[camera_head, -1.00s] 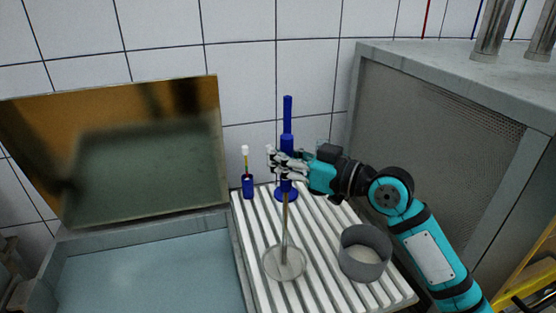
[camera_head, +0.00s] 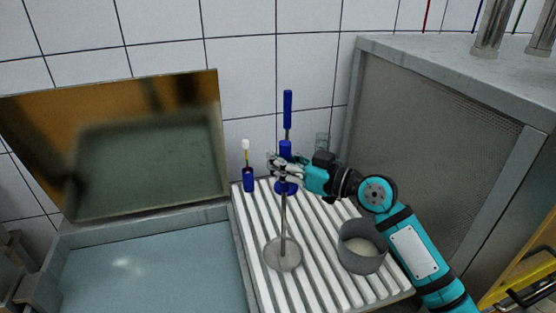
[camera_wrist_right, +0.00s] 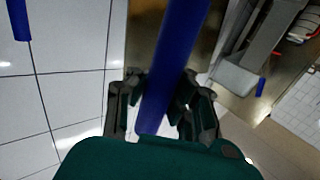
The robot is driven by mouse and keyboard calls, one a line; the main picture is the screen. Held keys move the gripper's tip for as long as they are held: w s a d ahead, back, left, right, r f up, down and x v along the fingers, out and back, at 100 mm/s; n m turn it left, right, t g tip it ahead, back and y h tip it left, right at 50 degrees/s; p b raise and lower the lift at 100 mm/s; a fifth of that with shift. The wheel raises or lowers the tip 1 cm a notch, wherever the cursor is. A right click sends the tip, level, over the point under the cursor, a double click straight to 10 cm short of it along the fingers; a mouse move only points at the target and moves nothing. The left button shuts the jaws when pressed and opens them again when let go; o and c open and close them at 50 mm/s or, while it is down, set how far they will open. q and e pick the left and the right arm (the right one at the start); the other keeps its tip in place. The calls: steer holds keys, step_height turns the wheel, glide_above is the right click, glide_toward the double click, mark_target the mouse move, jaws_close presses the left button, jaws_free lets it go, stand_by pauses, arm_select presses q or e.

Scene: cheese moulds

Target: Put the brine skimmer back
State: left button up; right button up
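The brine skimmer has a blue handle (camera_head: 285,150), a thin metal shaft and a round grey disc (camera_head: 283,254) at its lower end. It is nearly upright, disc low over the slatted white rack; I cannot tell whether it touches. My right gripper (camera_head: 276,165) is closed around the handle. In the right wrist view the blue handle (camera_wrist_right: 172,70) runs between the fingers (camera_wrist_right: 160,105). My left gripper is out of view.
A small brush (camera_head: 246,155) stands in a blue holder (camera_head: 249,181) on the slatted rack (camera_head: 325,268). A grey round mould (camera_head: 362,246) stands right of the disc. A water-filled vat (camera_head: 150,275) is left; a metal cabinet (camera_head: 440,140) is right. A clear glass (camera_head: 322,143) stands behind.

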steer(key=o, duration=0.6)
steer(key=shift+c, duration=0.2)
steer(key=b+v, duration=0.3)
steer(key=v, duration=0.9)
steer(key=shift+b, duration=0.35)
steer(key=shift+r, duration=0.1)
